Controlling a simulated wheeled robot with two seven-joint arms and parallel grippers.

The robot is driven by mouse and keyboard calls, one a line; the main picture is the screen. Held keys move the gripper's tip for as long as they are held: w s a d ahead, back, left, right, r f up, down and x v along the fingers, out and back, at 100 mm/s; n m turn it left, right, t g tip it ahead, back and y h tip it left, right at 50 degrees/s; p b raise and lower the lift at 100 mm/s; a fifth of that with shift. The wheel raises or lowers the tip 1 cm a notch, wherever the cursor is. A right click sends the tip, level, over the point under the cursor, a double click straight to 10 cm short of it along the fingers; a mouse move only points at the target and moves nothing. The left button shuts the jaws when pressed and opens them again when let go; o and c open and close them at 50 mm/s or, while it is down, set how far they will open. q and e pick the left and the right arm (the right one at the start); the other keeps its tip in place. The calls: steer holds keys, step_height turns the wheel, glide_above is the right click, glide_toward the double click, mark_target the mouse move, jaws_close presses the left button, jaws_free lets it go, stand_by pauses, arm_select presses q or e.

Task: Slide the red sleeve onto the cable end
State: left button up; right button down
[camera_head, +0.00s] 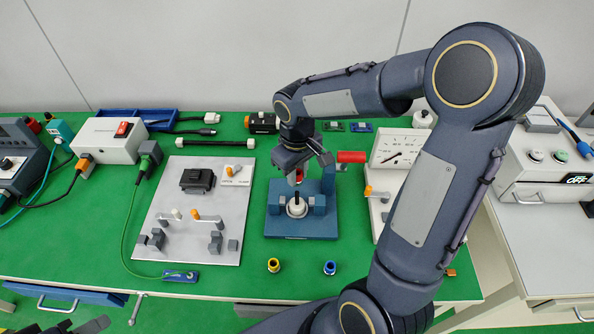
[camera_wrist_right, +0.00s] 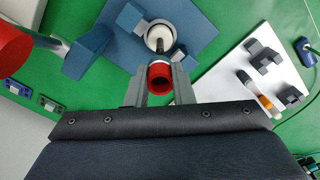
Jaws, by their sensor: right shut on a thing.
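My right gripper (camera_head: 298,179) is shut on the red sleeve (camera_wrist_right: 160,74), a short hollow tube, above the blue fixture (camera_head: 302,231). Only a sliver of the sleeve shows in the head view. The black cable end (camera_head: 297,196) stands upright from a white round collar (camera_head: 297,210) in the fixture. In the wrist view, the cable end (camera_wrist_right: 160,45) and collar (camera_wrist_right: 157,34) appear just beyond the sleeve. I cannot tell whether sleeve and cable end touch. Dark parts at the bottom left edge seem to be my left gripper (camera_head: 80,327); its jaws are unclear.
A red cylinder (camera_head: 351,157) sticks out beside the fixture. A yellow ring-like part (camera_head: 273,265) and a blue one (camera_head: 329,267) stand in front. A grey board (camera_head: 190,255) with clips lies left; a meter (camera_head: 398,149) stands right. Green tabletop is free around the front parts.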

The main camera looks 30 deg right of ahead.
step_height(320, 180, up, 3)
steer(key=p, duration=0.4)
steer(key=shift+p, duration=0.35)
steer(key=shift+f, duration=0.15)
steer(key=b, duration=0.5)
glide_above(297, 192)
steer(key=shift+f, duration=2.8)
steer(key=shift+f+b, duration=0.9)
steer(key=shift+f, duration=0.15)
